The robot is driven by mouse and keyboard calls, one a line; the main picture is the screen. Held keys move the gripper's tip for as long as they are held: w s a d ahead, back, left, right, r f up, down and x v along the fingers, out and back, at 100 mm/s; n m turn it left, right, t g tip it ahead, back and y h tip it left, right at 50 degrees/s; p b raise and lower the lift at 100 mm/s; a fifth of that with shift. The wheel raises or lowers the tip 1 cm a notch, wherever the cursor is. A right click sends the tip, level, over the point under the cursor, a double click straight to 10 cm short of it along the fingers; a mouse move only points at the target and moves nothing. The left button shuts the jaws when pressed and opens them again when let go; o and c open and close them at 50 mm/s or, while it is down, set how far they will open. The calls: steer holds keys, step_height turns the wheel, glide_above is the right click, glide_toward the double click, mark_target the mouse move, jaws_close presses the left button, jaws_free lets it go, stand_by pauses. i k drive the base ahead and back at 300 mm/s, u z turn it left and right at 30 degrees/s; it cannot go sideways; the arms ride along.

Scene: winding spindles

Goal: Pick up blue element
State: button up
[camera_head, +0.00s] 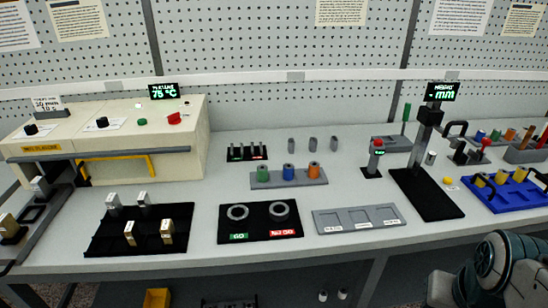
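A blue element (288,171), a short upright cylinder, stands in the middle slot of a grey holder (262,184) near the centre of the bench. A green cylinder (263,174) stands to its left and an orange one (314,170) to its right. A second, smaller blue piece (495,135) stands in a cluster at the far right. Part of my arm shows at the bottom right, apart from the holder. My gripper's fingers are not in view.
A black GO/NO GO plate (260,233) with two rings and a grey three-pocket tray (330,227) lie in front of the holder. A black stand (424,192) and a blue tray (520,196) are right. A beige oven (185,130) stands left.

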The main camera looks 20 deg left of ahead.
mark_target(289, 169)
steer(key=u, duration=0.75)
steer(key=i, duration=0.65)
steer(key=u, duration=0.85)
steer(key=i, duration=0.5)
steer(key=z, duration=0.1)
